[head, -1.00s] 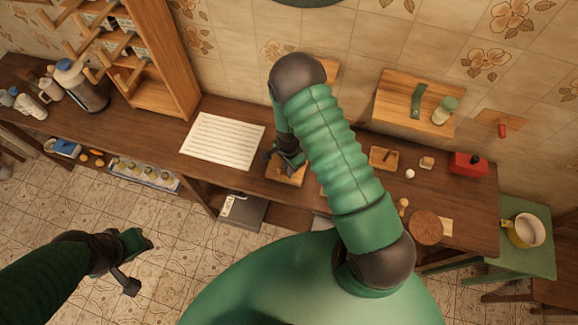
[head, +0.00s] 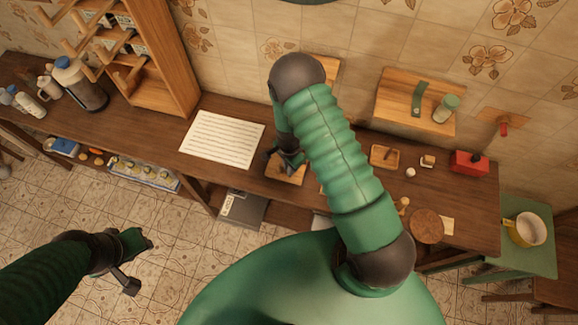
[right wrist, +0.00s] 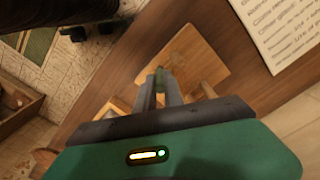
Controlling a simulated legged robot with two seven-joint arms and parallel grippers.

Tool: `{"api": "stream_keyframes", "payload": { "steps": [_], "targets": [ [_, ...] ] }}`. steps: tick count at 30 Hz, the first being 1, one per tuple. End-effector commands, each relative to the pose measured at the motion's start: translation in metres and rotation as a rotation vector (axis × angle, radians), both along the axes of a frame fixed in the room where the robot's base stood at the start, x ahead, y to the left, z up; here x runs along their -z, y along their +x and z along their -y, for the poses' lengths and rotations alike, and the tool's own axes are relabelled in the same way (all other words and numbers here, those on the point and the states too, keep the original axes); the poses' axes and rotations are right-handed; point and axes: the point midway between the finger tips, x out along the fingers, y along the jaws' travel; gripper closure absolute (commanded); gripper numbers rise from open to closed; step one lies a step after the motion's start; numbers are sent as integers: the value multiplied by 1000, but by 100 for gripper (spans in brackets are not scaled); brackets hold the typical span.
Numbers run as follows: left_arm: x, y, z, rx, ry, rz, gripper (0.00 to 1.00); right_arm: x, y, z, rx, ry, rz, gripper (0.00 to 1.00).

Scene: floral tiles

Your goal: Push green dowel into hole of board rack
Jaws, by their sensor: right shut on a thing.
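My right gripper (right wrist: 163,92) is shut on the green dowel (right wrist: 159,75). Only a small green end shows between the fingertips in the right wrist view. The fingers are over the light wooden board rack (right wrist: 208,63), which lies on the counter. The hole is hidden, so I cannot tell whether the dowel is in it. In the head view my right gripper (head: 287,163) is at the board rack (head: 287,179), partly behind my own arm. My left gripper (head: 138,264) is open and empty, over the floor at lower left.
A printed sheet (head: 223,139) lies left of the board rack on the counter (head: 160,125). A wooden shelf unit (head: 165,90) stands further left. To the right are a small wooden tray (head: 384,156), a red box (head: 469,163) and a round board (head: 426,226).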

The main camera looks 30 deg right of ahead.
Motion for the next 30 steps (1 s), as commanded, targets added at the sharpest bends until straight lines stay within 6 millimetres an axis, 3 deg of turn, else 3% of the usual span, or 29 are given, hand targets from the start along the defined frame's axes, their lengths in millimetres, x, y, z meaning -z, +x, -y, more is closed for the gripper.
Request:
{"api": "stream_keyframes", "payload": {
  "steps": [6, 30],
  "targets": [
    [-8, 0, 0, 0, 0, 0, 65, -11, 0, 0, 0, 0, 1, 100],
    [-7, 0, 0, 0, 0, 0, 65, -10, 0, 0, 0, 0, 0, 100]
  ]
}}
